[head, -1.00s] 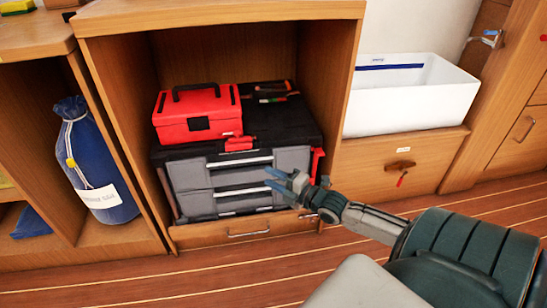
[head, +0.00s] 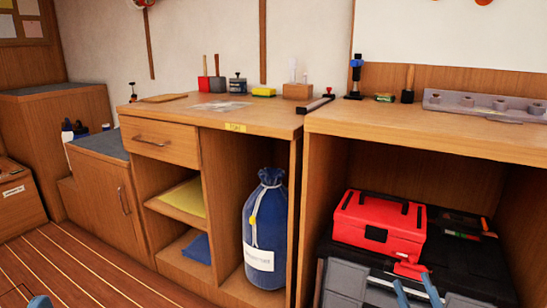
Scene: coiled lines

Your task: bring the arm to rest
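My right gripper (head: 416,293) shows only by its two blue fingertips at the bottom edge of the head view. The fingertips stand apart with nothing visible between them, in front of the grey drawers of a black and grey tool chest (head: 342,280). The rest of my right arm is below the picture.
A red toolbox (head: 378,222) sits on the chest inside the right cabinet (head: 420,120). A blue bag (head: 265,235) stands in the open cubby to the left. Small items line the left countertop (head: 200,115). The plank floor (head: 70,270) is clear.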

